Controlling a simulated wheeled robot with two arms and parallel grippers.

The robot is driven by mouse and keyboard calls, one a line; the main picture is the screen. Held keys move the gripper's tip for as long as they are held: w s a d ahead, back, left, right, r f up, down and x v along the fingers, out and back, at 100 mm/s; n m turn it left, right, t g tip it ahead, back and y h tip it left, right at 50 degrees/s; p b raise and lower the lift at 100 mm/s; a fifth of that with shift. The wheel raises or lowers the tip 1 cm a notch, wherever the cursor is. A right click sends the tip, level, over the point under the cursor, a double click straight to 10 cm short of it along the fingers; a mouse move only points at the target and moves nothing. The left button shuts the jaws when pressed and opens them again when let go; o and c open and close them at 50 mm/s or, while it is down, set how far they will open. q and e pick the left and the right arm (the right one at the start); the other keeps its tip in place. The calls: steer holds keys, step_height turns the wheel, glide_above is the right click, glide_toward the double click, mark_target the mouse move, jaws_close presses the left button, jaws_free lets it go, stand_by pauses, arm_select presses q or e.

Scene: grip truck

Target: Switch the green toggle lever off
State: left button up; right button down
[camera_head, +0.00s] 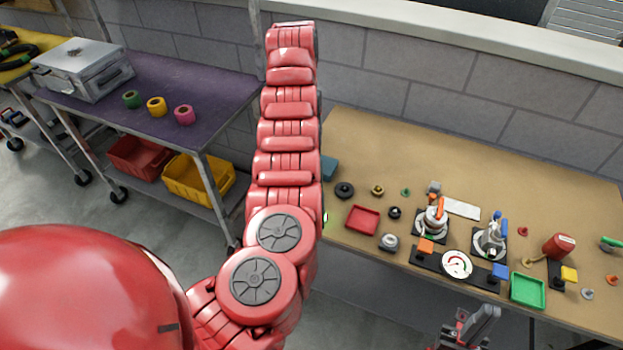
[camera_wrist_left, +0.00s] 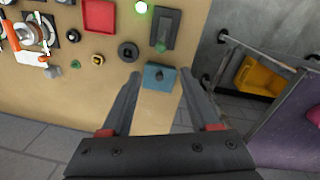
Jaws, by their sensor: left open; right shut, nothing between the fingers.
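A dark switch panel (camera_wrist_left: 172,22) with a small green toggle lever (camera_wrist_left: 160,46) is at the top of the left wrist view. A glowing green lamp (camera_wrist_left: 141,7) is beside the panel. The lever is hidden behind my left arm in the head view, where only a green glow (camera_head: 325,217) shows at the arm's edge. My left gripper (camera_wrist_left: 159,74) is open, with nothing held. A blue block (camera_wrist_left: 159,79) shows between its fingertips, and the lever is just beyond it. My right gripper (camera_head: 470,326) is shut and empty near the table's front edge.
The tan workbench (camera_head: 370,145) holds a red tray (camera_head: 363,220), a gauge (camera_head: 457,265), two valve-like fixtures, a green tray (camera_head: 528,290) and a red cylinder (camera_head: 558,247). A purple cart (camera_head: 215,85) stands at left. The bench's back strip is mostly clear.

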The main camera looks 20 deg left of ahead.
arm_select(q)
steer(key=f, duration=0.5)
steer(key=f+b, duration=0.1)
steer(key=f, duration=0.4)
steer(key=d+f, duration=0.1)
steer(key=f, duration=0.4)
steer(key=shift+w+f, duration=0.25)
steer(key=shift+f, duration=0.8)
jaws_close()
